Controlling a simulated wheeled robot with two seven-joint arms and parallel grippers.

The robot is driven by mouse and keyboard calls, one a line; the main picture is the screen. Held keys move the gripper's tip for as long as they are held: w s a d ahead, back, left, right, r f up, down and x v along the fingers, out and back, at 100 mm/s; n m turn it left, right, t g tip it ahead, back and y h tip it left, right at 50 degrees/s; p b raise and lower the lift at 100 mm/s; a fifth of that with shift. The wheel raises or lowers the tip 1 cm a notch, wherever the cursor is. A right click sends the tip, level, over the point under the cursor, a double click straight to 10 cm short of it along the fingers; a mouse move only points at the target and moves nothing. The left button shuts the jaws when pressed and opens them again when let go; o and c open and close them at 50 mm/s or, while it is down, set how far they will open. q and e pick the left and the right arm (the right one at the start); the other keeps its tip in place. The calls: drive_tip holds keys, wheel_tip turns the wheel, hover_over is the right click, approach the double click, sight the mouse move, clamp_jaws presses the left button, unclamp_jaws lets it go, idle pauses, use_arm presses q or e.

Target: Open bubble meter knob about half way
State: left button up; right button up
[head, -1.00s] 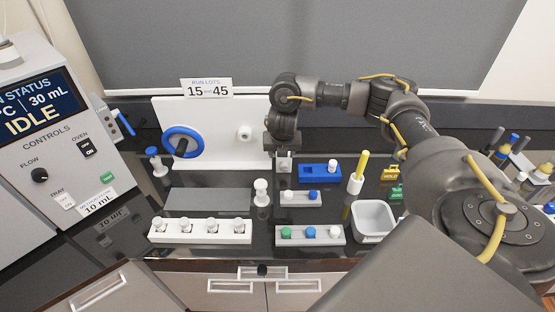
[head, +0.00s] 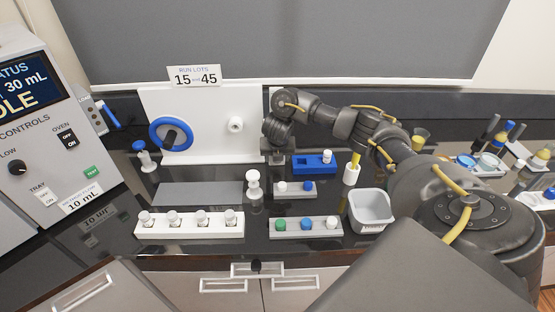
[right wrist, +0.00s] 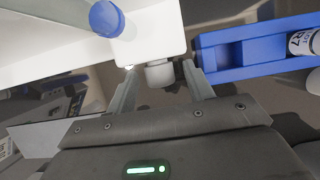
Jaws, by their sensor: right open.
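My right gripper (head: 277,157) is at the back of the bench, just right of the white panel (head: 210,147). In the right wrist view its fingers (right wrist: 159,70) are open, one on each side of a short white knob (right wrist: 160,74). The knob sticks out from the edge of a white block (right wrist: 150,28), and I cannot tell whether the fingers touch it. A blue round cap (right wrist: 106,18) is beside it. In the head view my wrist hides most of this block, and I cannot confirm it is the bubble meter. My left gripper is not in view.
A blue tray (head: 300,167) sits right of my right gripper. A blue handwheel (head: 158,146) and another white knob (head: 235,124) are on the panel.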

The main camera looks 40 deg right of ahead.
drive_tip(key=shift+c, duration=1.1)
drive_tip(key=c, duration=0.8)
drive_tip(key=shift+o, duration=0.2)
drive_tip(key=shift+s+d+f+t+y+b, duration=0.15)
drive_tip(key=shift+t+y+b, duration=0.15)
drive_tip(key=shift+b, duration=0.45)
drive_tip(key=t+y+b, duration=0.1)
drive_tip(key=b, duration=0.2)
drive_tip(key=m+t+y+b, duration=0.1)
drive_tip(key=y+b, duration=0.1)
drive_tip(key=b, duration=0.1)
drive_tip(key=t+y+b, duration=0.1)
drive_tip(key=b, duration=0.3)
drive_tip(key=shift+s+d+f+m+t+y, duration=0.25)
drive_tip(key=shift+d+f+m+t+y, duration=0.05)
drive_tip(key=shift+t, duration=0.1)
drive_tip(key=shift+r+t+y+b, duration=0.2)
drive_tip(key=shift+t+y+b, duration=0.2)
drive_tip(key=shift+b, duration=0.5)
drive_tip(key=shift+r, duration=0.1)
